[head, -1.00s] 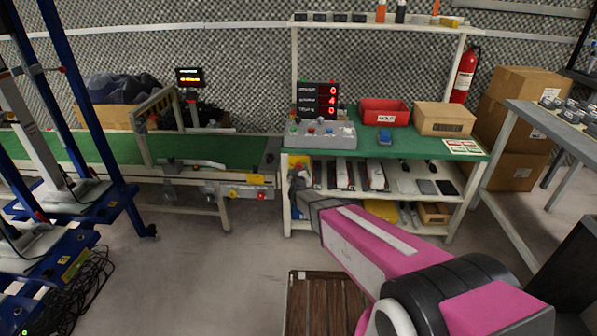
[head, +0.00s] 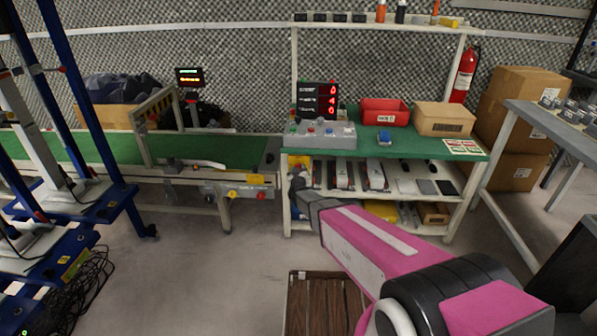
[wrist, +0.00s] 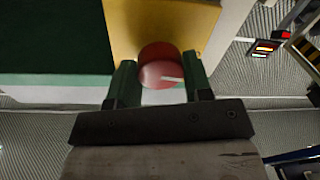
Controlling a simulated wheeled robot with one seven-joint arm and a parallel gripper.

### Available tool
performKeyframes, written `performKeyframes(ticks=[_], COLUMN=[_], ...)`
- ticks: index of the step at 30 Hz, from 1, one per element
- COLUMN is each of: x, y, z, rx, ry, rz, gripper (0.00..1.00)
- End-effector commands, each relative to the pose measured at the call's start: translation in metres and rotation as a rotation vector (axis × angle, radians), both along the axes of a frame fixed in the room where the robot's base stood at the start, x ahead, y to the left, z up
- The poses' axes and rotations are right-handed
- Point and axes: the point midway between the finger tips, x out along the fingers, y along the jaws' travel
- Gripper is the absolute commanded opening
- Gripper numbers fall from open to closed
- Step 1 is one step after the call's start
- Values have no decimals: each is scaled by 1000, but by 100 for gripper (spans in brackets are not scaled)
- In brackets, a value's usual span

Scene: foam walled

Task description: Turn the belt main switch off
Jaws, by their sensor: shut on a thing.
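The belt main switch shows in the wrist view as a round red knob (wrist: 160,72) on a yellow plate (wrist: 205,25). A white mark on the knob's face points to the right of that picture. My gripper (wrist: 160,78) has one green-padded finger on each side of the knob and is shut on it. In the head view my gripper (head: 297,187) is by the left end of the workbench, near the conveyor's end. The switch cannot be made out clearly there.
The conveyor (head: 235,150) with its green belt stands left of the workbench (head: 455,170). On the bench are a grey button box (head: 335,138), a red bin (head: 385,112) and a cardboard box (head: 444,119). Blue frames (head: 85,120) stand at the left.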

Motion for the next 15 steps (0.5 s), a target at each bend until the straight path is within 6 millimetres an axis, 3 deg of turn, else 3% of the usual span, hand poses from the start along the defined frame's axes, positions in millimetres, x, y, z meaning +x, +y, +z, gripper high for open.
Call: performKeyframes(ticks=[15], x=[0], y=[0], z=[-1], rx=[479], ry=[-15], rz=[1], gripper=[22])
